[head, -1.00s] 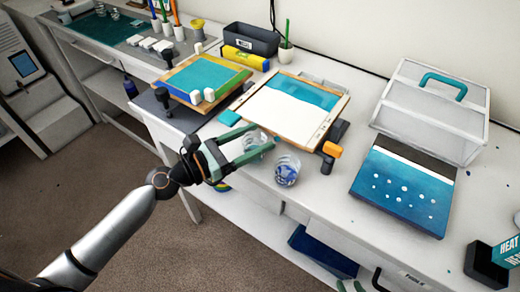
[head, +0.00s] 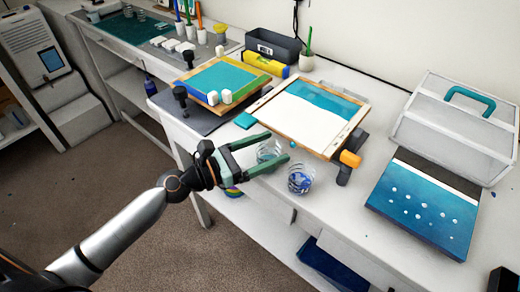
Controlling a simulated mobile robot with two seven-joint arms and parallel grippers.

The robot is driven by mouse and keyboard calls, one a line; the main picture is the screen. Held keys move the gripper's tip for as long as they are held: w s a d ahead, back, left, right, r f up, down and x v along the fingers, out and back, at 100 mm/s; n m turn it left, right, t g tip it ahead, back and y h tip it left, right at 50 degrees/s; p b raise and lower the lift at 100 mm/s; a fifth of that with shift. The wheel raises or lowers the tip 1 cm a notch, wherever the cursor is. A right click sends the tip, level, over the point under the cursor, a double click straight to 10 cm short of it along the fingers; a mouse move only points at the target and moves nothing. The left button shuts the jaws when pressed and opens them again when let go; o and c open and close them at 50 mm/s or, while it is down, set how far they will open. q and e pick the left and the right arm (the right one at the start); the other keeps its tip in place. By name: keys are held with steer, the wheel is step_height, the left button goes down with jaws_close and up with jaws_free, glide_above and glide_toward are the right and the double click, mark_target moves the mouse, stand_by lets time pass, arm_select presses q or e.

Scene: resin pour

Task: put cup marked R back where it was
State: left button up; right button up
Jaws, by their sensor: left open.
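My left gripper (head: 279,147) is open over the table's front edge. A clear cup (head: 269,152) shows between its two green fingers, partly hidden by them; it looks empty or nearly so. I cannot tell if the fingers touch it. A second clear cup (head: 300,179) with blue swirled contents stands upright just right of the fingertips. I cannot read a mark R on either cup. My right gripper is out of view.
A board with teal and white resin (head: 310,115) lies behind the cups, with an orange-ended clamp (head: 350,158) at its corner. A blue dotted panel (head: 425,205) lies right, before a clear case (head: 455,125). Bare table lies right of the blue cup.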

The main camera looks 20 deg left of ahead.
mark_target(257, 155)
arm_select(q)
steer(key=b+v, duration=0.2)
steer(key=v, duration=0.5)
steer(key=shift+f, duration=0.1)
steer(key=s+d+f+m+g+y, duration=0.1)
steer(key=s+f+m+y, duration=0.2)
steer(key=f+m, duration=0.6)
steer(key=s+d+f+m+g+y+b, duration=0.1)
steer(key=s+f+m+y, duration=0.2)
steer(key=f+m, duration=0.7)
steer(key=s+d+f+m+g+y, duration=0.1)
steer(key=s+f+m+g+y, duration=0.1)
steer(key=s+f+m, duration=0.5)
step_height(257, 155, down, 3)
steer(key=m+y, duration=0.1)
steer(key=m, duration=0.3)
steer(key=shift+f+b, duration=0.15)
steer(key=shift+b, duration=0.15)
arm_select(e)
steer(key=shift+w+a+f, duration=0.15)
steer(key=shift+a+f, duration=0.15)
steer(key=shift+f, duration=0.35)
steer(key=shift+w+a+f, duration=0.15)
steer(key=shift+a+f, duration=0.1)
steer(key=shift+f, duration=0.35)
arm_select(q)
steer(key=shift+a, duration=0.1)
